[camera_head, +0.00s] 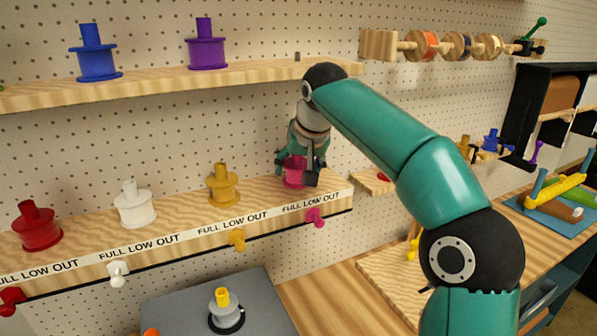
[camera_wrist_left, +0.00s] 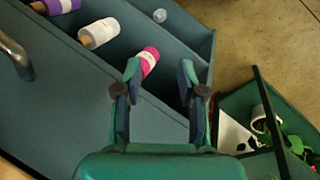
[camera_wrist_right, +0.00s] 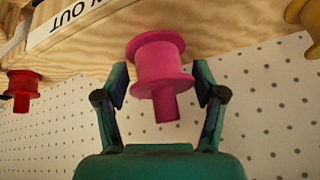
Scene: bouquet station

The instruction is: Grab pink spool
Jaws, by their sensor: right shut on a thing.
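The pink spool (camera_head: 293,173) is at the right end of the lower wooden shelf in the head view. My right gripper (camera_head: 302,170) reaches down around it and partly covers it. In the right wrist view the pink spool (camera_wrist_right: 159,64) sits between the two fingers of my right gripper (camera_wrist_right: 160,76), which is shut on it. Whether its base rests on the shelf or is just clear of it, I cannot tell. In the left wrist view my left gripper (camera_wrist_left: 160,75) is open and empty, over a drawer.
The lower shelf (camera_head: 180,222) also holds yellow (camera_head: 223,185), white (camera_head: 134,204) and red (camera_head: 38,226) spools. Blue (camera_head: 95,55) and purple (camera_head: 206,45) spools stand on the upper shelf (camera_head: 150,88) above. The drawer (camera_wrist_left: 185,50) holds several rolls.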

